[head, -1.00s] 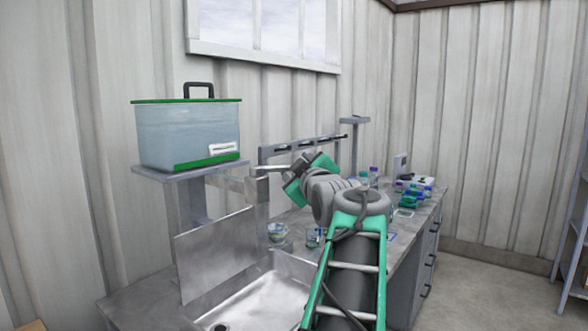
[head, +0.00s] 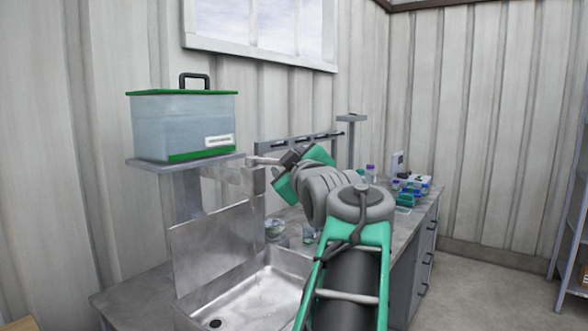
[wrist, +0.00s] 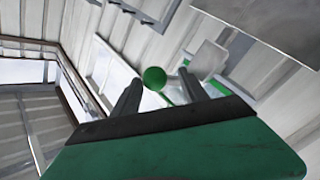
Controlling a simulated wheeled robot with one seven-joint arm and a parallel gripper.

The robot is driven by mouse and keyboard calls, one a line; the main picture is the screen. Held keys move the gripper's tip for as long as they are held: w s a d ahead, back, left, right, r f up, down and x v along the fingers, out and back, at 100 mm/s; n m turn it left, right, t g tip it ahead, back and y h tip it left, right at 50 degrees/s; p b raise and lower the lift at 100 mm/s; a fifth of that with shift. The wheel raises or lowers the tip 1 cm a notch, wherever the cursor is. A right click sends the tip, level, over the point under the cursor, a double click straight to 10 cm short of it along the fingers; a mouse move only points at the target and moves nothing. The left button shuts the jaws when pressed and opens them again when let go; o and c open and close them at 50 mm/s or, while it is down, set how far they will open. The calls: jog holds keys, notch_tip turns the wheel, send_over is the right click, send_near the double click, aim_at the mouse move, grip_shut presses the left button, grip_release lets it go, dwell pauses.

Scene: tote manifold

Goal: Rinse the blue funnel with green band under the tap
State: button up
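My gripper (head: 258,160) is raised above the sink, beside the tote's shelf; its tips are small in the head view. In the wrist view my gripper (wrist: 160,76) has its two dark fingers apart, with clear gaps around a small round green thing (wrist: 154,77) seen between the tips. I cannot tell what this green thing is or how far beyond the fingers it lies. I cannot make out the blue funnel with green band in either view, nor the tap clearly. The steel sink (head: 196,311) is below and left of my arm, its drain visible.
A translucent tote (head: 180,120) with a green lid stands on a raised shelf (head: 140,164) at the left. A grey rack (head: 300,140) is along the wall. Glassware (head: 275,228) and bottles (head: 370,172) stand on the bench.

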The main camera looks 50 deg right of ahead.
jog(key=shift+s+a+f+b, duration=0.1)
jog(key=shift+s+a+b, duration=0.15)
jog(key=shift+a+b, duration=0.35)
jog(key=shift+s+a+r+b, duration=0.1)
jog(key=shift+s+a+b, duration=0.2)
jog(key=shift+a, duration=0.65)
jog(key=shift+s+a+f+b, duration=0.1)
jog(key=shift+s+a+b, duration=0.25)
jog(key=shift+a, duration=0.4)
jog(key=shift+w, duration=0.1)
jog(key=shift+f+b, duration=0.15)
jog(key=shift+b, duration=0.3)
